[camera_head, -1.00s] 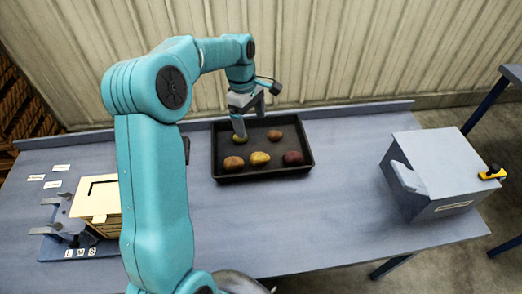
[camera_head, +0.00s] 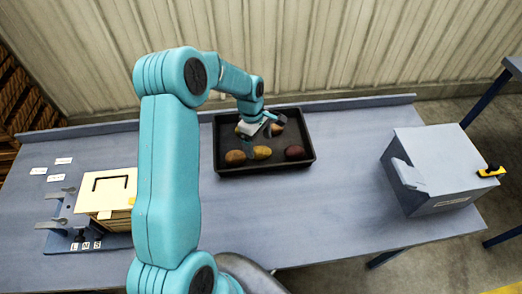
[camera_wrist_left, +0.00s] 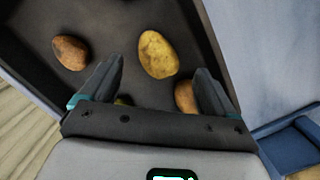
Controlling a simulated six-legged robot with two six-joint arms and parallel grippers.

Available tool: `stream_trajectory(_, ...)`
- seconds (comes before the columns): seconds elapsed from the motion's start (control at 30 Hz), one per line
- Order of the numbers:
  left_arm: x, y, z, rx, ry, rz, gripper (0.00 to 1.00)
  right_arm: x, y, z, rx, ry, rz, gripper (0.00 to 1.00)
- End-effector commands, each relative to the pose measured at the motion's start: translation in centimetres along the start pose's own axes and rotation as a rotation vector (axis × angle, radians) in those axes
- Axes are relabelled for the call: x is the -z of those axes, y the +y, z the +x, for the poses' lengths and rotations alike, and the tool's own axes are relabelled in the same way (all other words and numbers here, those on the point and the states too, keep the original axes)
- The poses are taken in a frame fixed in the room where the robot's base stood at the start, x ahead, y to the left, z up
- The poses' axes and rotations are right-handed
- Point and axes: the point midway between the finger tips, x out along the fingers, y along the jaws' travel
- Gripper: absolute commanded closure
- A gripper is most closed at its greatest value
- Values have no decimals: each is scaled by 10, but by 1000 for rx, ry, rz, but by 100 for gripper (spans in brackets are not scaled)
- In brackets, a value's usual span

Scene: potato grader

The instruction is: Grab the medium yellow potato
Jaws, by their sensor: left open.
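A yellow potato (camera_head: 262,152) lies in the middle of the front row in the black tray (camera_head: 312,145). The wrist view shows it whole, speckled and oval (camera_wrist_left: 158,54), lying ahead between the open fingers. My left gripper (camera_wrist_left: 160,66) is open and empty above the tray; in the head view it (camera_head: 268,128) hangs over the back part. Another brown potato (camera_wrist_left: 70,52) lies at the back right.
A cream box (camera_head: 108,190) and white label cards (camera_head: 63,161) are on the left of the bench. A grey bin (camera_head: 432,170) with a yellow-black piece (camera_head: 491,171) stands at the right. The bench (camera_head: 330,215) is clear between tray and bin. A wall runs behind it.

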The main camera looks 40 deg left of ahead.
Motion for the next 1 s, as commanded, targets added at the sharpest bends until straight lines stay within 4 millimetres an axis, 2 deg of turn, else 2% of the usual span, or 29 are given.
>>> stream_trajectory(0.03,-2,-1,5,7,-2,0,11,0,-4,-10,0,0,0,0)
stream_trajectory(0.1,-4,0,17,6,-2,1,11,0,-6,-16,0,0,0,0)
stream_trajectory(0.2,-3,1,32,4,-1,0,11,0,-6,-16,0,0,-1,0)
stream_trajectory(0.5,-2,2,39,1,0,0,11,0,-6,-16,0,0,0,0)
stream_trajectory(0.57,-2,2,39,1,0,0,31,0,-6,-16,0,0,0,0)
stream_trajectory(0.6,-2,2,39,1,0,0,44,0,-6,-16,0,0,0,0)
stream_trajectory(0.7,-2,2,39,1,0,0,72,0,-6,-16,0,0,-1,0)
stream_trajectory(1.0,-2,2,38,2,0,0,72,0,-6,-16,0,0,0,0)
